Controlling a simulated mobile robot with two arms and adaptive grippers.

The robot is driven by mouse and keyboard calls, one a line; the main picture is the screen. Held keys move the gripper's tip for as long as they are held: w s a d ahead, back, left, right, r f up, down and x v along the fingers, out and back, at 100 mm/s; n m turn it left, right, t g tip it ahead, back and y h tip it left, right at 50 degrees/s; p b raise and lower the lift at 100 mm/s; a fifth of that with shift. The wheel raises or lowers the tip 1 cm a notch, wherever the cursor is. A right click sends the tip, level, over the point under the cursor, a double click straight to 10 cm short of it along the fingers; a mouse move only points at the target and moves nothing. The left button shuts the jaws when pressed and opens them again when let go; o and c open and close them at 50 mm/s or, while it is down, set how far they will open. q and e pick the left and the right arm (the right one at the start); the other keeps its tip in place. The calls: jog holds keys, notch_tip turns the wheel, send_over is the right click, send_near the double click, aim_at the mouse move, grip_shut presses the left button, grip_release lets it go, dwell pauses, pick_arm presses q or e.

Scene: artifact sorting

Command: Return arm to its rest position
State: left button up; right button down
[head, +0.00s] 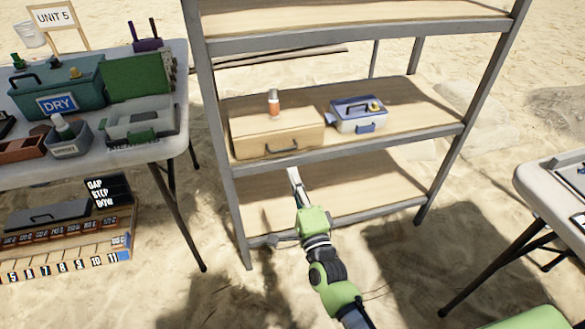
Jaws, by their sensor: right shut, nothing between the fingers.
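My right gripper (294,177) is shut and empty. It is in front of the shelf rack (345,147), just below the front edge of the middle shelf, with its fingers pointing up and away from me. My right arm, green and dark grey, reaches in from the bottom of the head view. My left gripper is not in view.
A wooden box (275,133) with an orange-and-white bottle (273,103) on top and a grey-blue case (357,115) stand on the middle shelf. A crowded table (160,156) is at left, another table (540,178) at right. Numbered trays (65,262) lie on the sand at lower left.

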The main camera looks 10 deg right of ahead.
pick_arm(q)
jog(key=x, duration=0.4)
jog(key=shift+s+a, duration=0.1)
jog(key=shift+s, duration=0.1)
pick_arm(e)
jog(key=s+f, duration=0.1)
jog(key=s, duration=0.6)
jog(key=shift+d+f, duration=0.15)
jog(key=shift+f, duration=0.1)
